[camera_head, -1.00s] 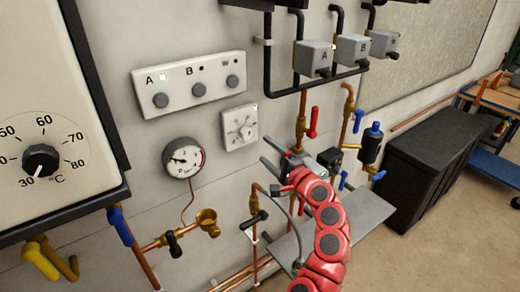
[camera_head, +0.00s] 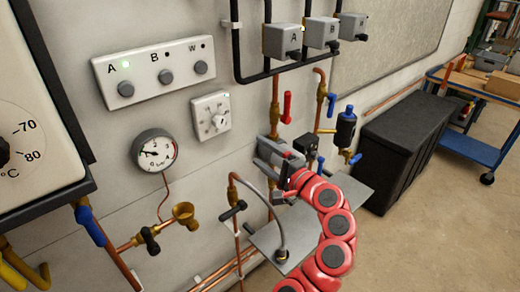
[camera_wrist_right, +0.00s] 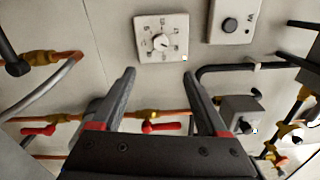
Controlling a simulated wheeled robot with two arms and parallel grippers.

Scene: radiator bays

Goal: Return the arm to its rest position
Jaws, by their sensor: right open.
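My right arm (camera_head: 336,222) is red and comes up from the bottom of the head view. Its right gripper (camera_head: 270,155) is in front of the wall pipes, below the small square dial (camera_head: 211,116). In the right wrist view the two dark fingers of the right gripper (camera_wrist_right: 165,85) stand apart with nothing between them. Beyond them are the wall, the square dial (camera_wrist_right: 161,37) and a red valve lever (camera_wrist_right: 160,127). My left gripper is not in view.
A control panel (camera_head: 150,45) with a green light at A and a round gauge (camera_head: 154,151) are on the wall. A grey shelf (camera_head: 265,238) lies beneath the arm. A black chest (camera_head: 400,140) and a blue trolley (camera_head: 470,148) stand right; floor between is clear.

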